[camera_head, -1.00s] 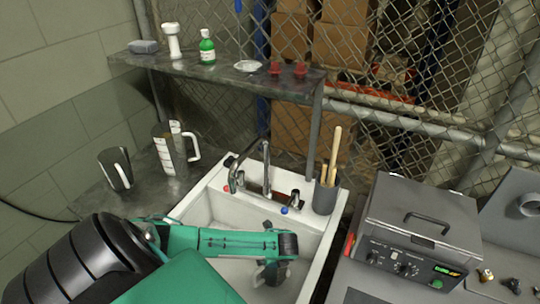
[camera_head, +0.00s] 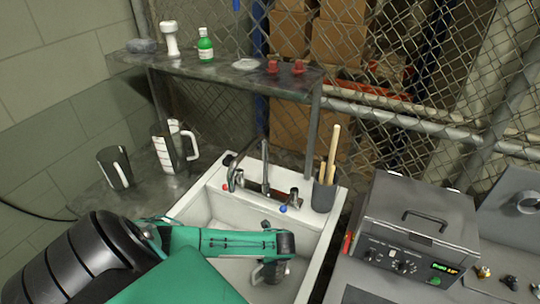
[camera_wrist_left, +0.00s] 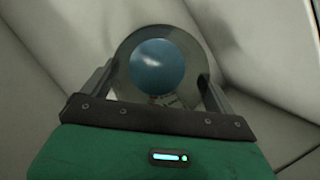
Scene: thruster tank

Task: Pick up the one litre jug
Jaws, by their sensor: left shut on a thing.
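My left arm reaches over the white sink (camera_head: 205,208), with the left gripper (camera_head: 268,275) low in the basin and pointing down. In the left wrist view the left gripper (camera_wrist_left: 155,90) is shut on a round, grey-rimmed thing with a blue centre (camera_wrist_left: 157,66). The thing is mostly hidden in the head view, and I cannot tell whether it is a jug. Jugs stand on the dark bench at the left, away from the gripper: a smaller one (camera_head: 115,168), and a taller one with scale marks (camera_head: 163,150) with another behind it (camera_head: 187,143). My right gripper is out of view.
A faucet (camera_head: 264,165) stands at the sink's back edge, with a pot of wooden sticks (camera_head: 324,192) at its right corner. A shelf (camera_head: 225,75) above holds a green bottle (camera_head: 205,46) and small items. A grey machine (camera_head: 415,230) stands to the right.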

